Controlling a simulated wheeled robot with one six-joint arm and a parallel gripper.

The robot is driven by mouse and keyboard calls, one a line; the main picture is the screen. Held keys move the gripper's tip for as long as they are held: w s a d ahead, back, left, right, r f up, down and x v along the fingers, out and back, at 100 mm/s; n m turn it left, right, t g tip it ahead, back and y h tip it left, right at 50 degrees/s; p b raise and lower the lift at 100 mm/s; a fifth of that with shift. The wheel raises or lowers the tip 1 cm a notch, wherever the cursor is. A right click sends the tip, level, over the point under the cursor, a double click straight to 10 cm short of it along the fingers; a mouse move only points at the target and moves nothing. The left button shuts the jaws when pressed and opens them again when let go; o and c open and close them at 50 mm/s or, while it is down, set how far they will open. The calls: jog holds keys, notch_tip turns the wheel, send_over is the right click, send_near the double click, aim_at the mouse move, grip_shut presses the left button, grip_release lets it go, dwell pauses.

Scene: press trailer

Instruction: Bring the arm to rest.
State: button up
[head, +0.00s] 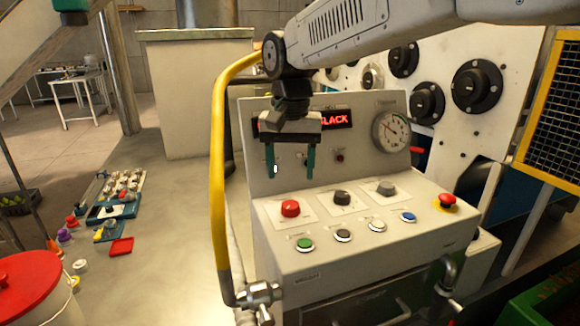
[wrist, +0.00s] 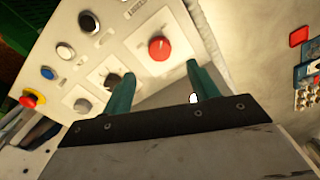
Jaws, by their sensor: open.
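My gripper (head: 291,172) hangs at the end of my arm in front of the upright panel of the white control console (head: 350,258). Its two green fingers point down, apart, with nothing between them. It is above the console's sloped button face, over the red knob (head: 290,208), and looks clear of it. In the wrist view the open fingers (wrist: 160,88) show with the red knob (wrist: 160,48) beyond them. A red lit display (head: 335,118) reading "LACK" is partly hidden behind my gripper.
A yellow pipe (head: 217,160) rises just left of the console. A round gauge (head: 391,131) and a red emergency button on yellow (head: 446,202) are at right. Several small objects lie on the floor at left, near a red-lidded bin (head: 32,280). Floor between is clear.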

jog(key=s+d+f+n, duration=0.1)
jog(key=s+f+n, duration=0.1)
jog(key=shift+s+d+f+g, duration=0.3)
jog(key=shift+s+d, duration=0.05)
jog(key=shift+s, duration=0.05)
jog(key=s+d+f+t, duration=0.2)
jog(key=s+d+f, duration=0.1)
jog(key=s+d, duration=1.8)
jog(key=s, duration=0.3)
jog(key=shift+s+d+m, duration=0.2)
jog(key=shift+s+m, duration=0.1)
jog(key=shift+s, duration=0.1)
